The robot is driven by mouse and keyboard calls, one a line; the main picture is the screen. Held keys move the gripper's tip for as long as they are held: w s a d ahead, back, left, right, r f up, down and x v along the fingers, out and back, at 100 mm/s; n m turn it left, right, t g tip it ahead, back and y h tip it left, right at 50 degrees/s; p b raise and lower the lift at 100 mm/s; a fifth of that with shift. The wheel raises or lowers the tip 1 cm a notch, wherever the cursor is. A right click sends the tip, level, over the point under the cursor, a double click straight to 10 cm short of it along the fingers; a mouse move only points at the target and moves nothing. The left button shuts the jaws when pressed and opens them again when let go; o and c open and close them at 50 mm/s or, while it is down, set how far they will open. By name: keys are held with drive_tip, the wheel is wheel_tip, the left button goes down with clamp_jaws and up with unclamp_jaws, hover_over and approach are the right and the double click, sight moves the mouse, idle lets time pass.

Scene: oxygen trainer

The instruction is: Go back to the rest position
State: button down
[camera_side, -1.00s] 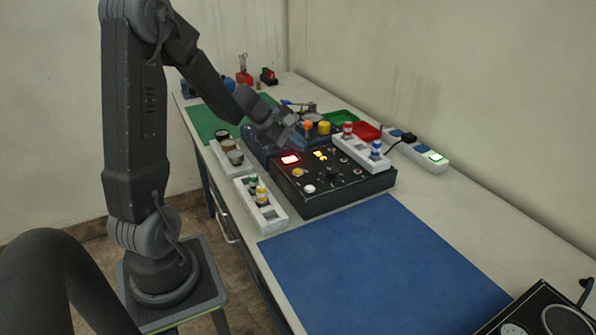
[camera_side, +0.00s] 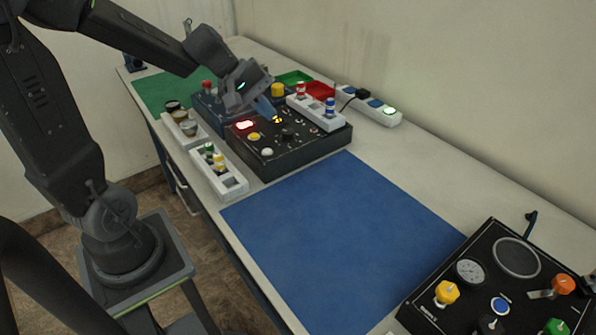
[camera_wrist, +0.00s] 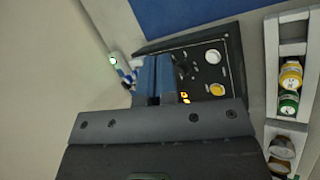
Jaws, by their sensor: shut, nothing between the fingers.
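My gripper (camera_side: 264,104) is above the far part of the black control box (camera_side: 300,152), angled downward. It is shut and empty. In the wrist view its two blue fingers (camera_wrist: 154,80) lie side by side in front of the control box's panel (camera_wrist: 205,48). The fingers hide part of the panel and part of the white rack behind them. I cannot tell from these views whether the fingertips touch the panel.
A white rack (camera_side: 318,112) with red and blue connectors stands at the box's right. A rack with green and yellow bottles (camera_side: 228,182) stands at its left. A power strip (camera_side: 386,116) lies near the wall. The blue mat (camera_side: 345,235) is clear. A second panel (camera_side: 500,285) is front right.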

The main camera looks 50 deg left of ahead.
drive_tip(key=s+d+r+m+y, duration=0.2)
drive_tip(key=s+d+m, duration=0.2)
drive_tip(key=s+m, duration=0.3)
drive_tip(key=s+d+r+m+y, duration=0.2)
drive_tip(key=s+d+m, duration=0.3)
drive_tip(key=s+m, duration=0.1)
drive_tip(key=shift+s+d+r+m+y, duration=0.15)
drive_tip(key=shift+s+d+m+y, duration=0.2)
drive_tip(key=shift+s, duration=0.35)
